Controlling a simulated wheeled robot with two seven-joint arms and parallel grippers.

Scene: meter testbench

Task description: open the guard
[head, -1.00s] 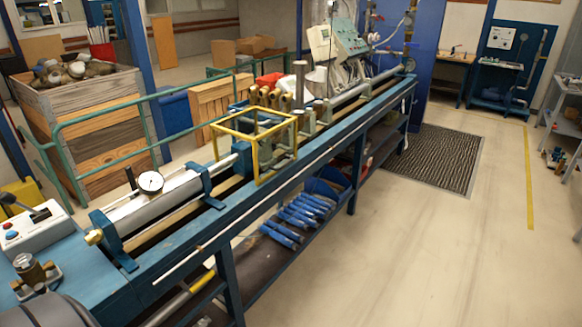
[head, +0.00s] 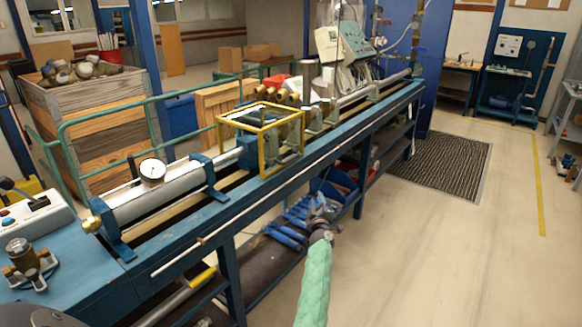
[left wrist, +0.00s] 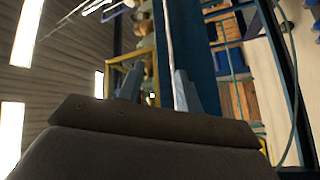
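The guard (head: 261,153) is a yellow open-frame box standing over the blue test bench (head: 190,245), around the middle of its length. It looks closed down over the bench. My left gripper (head: 319,204) is in front of the bench, to the right of and lower than the guard in the head view, and apart from it. In the left wrist view the two fingers of the gripper (left wrist: 156,84) stand apart with nothing held between them. Yellow bars of the guard (left wrist: 122,58) show beyond the fingers there. My right gripper is out of view.
A dial gauge (head: 152,171) sits on the cylinder left of the guard. Blue tools (head: 285,233) lie on the lower shelf. A control box (head: 35,222) is at the left end. The floor right of the bench is free, with a dark mat (head: 440,162).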

